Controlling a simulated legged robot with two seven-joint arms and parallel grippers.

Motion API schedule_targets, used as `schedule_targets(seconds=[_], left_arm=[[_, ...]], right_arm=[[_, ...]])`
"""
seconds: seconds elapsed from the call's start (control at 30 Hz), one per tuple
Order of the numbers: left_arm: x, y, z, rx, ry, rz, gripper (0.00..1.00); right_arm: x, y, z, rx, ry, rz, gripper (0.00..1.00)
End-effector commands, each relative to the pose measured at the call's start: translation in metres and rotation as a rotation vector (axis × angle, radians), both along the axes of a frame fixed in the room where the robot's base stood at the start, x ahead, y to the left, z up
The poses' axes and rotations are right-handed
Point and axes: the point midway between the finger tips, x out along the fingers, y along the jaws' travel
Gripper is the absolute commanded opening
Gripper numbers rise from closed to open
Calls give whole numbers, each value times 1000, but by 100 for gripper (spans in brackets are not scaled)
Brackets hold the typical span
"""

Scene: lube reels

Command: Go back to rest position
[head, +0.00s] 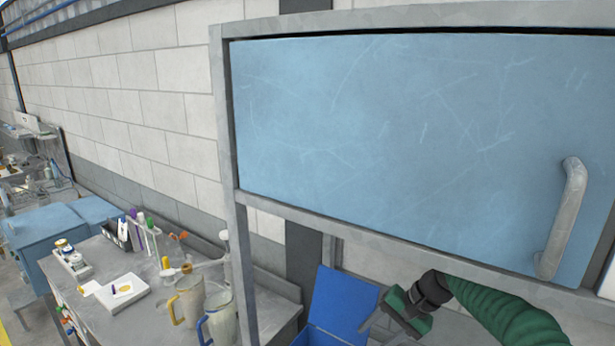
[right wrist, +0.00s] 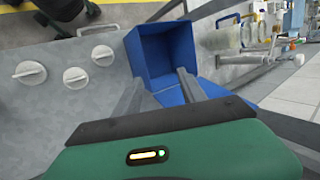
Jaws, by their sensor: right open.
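My right gripper (head: 385,312) is low in the head view, below the blue cabinet door. Its arm comes in from the lower right in a green sleeve. In the right wrist view its two grey fingers (right wrist: 158,88) stand apart with nothing between them. An open blue box (head: 340,300) is just left of the gripper in the head view. The box also shows past the fingertips in the right wrist view (right wrist: 160,45). I cannot tell from these frames how far the gripper is from the box. My left gripper does not show in the head view.
A closed blue cabinet door (head: 400,140) with a grey handle (head: 562,215) fills the upper right, inside a grey frame (head: 228,150). A workbench (head: 120,320) at left holds jugs (head: 188,298) and bottles. Round caps (right wrist: 30,73) sit on a grey surface in the right wrist view.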

Motion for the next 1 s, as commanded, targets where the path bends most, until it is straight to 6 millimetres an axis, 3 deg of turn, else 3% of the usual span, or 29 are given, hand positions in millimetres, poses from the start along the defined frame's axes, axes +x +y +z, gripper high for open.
schedule_targets(seconds=[0.17,0.27,0.4,0.5,0.6,0.73,1.0], left_arm=[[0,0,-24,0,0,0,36],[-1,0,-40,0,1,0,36],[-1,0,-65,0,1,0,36],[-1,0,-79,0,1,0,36],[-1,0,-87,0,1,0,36],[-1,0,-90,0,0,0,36],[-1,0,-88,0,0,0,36]], right_arm=[[-41,15,-50,-173,-28,97,48],[-79,14,-86,-299,-56,169,48],[-155,-5,-137,-480,-114,288,48],[-211,-20,-165,-563,-157,361,48],[-253,-30,-184,-608,-193,414,48],[-279,-34,-194,-628,-214,447,48],[-282,-35,-194,-629,-214,451,48]])
